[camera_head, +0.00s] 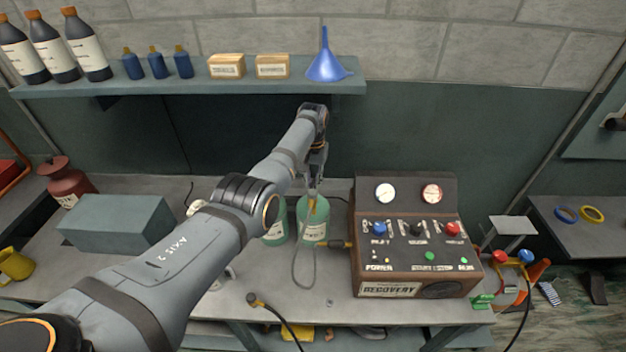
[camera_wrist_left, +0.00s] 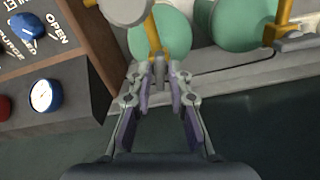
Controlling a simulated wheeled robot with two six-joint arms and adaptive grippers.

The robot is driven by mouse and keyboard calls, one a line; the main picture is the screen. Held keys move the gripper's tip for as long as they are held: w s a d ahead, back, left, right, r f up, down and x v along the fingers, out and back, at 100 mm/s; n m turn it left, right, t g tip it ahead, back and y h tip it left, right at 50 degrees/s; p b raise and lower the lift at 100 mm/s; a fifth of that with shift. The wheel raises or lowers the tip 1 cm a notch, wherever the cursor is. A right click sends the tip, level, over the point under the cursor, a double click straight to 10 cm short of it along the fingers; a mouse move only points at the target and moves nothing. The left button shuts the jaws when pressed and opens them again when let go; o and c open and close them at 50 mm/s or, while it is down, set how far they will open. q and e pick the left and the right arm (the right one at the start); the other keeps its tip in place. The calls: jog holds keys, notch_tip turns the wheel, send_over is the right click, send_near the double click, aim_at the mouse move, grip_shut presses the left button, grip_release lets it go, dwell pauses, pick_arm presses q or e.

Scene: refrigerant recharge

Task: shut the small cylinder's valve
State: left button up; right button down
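Two pale green cylinders stand side by side on the bench. The right one (camera_head: 314,228) is beneath my left gripper (camera_head: 316,182), and the left one (camera_head: 275,232) is partly behind my arm. In the wrist view, one green cylinder (camera_wrist_left: 172,32) has a brass valve part (camera_wrist_left: 152,38) and a grey stem (camera_wrist_left: 159,72) close to my left fingertips (camera_wrist_left: 160,80). The fingers are apart, with the stem's end between their tips; I cannot tell if they touch it. Another green cylinder (camera_wrist_left: 242,25) stands beside it. My right gripper is not in view.
The brown recovery machine (camera_head: 405,290) with gauges and knobs stands just right of the cylinders. A grey hose (camera_head: 296,265) loops in front of them. A grey-green box (camera_head: 115,228) sits at left. A shelf (camera_head: 200,88) with bottles and a blue funnel (camera_head: 326,65) runs above.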

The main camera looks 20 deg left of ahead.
pick_arm(q)
grip_shut()
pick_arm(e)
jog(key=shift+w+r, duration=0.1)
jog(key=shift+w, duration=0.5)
pick_arm(q)
jog(key=shift+m, duration=0.4)
jog(key=m, duration=0.2)
jog(key=shift+r+m, duration=0.1)
jog(key=shift+m, duration=0.3)
jog(key=m+p, duration=0.1)
jog(key=m, duration=0.2)
jog(key=shift+m, duration=0.4)
jog(key=m, duration=0.4)
jog(key=shift+m, duration=1.9)
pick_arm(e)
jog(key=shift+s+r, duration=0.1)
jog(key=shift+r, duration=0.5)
pick_arm(q)
jog(key=shift+w, duration=0.1)
